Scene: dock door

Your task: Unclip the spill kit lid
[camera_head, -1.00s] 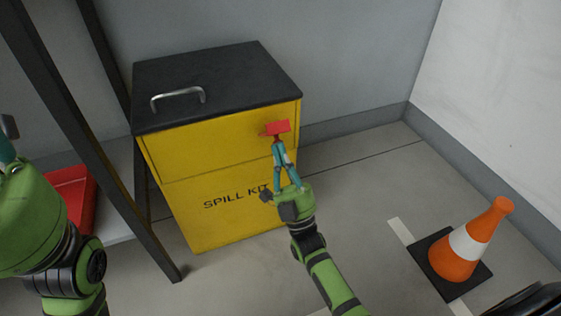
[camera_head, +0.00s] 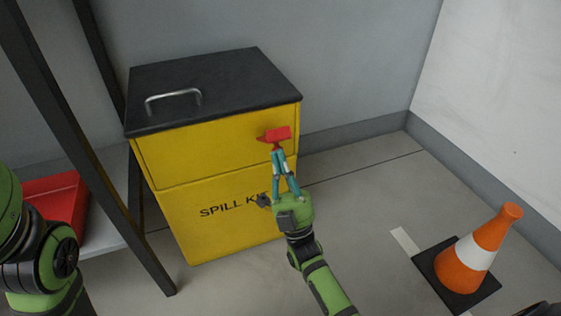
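The spill kit (camera_head: 190,215) is a yellow box marked "SPILL KIT", standing against the back wall. Its black lid (camera_head: 222,85) is down flat and carries a silver handle (camera_head: 174,97). A red clip (camera_head: 277,134) sits on the upper right of the box's front, below the lid's edge. My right gripper (camera_head: 278,149) reaches up to the clip from below, its teal fingers drawn close together at the tips, right at the clip's lower edge. The clip hides part of the fingertips, so the grip itself is unclear. Of my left arm only green links show at the left edge; its gripper is out of view.
A dark metal rack post (camera_head: 135,225) stands left of the box, with a red bin (camera_head: 52,205) on its low shelf. An orange and white cone (camera_head: 475,255) stands on the floor at right. The floor between box and cone is clear.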

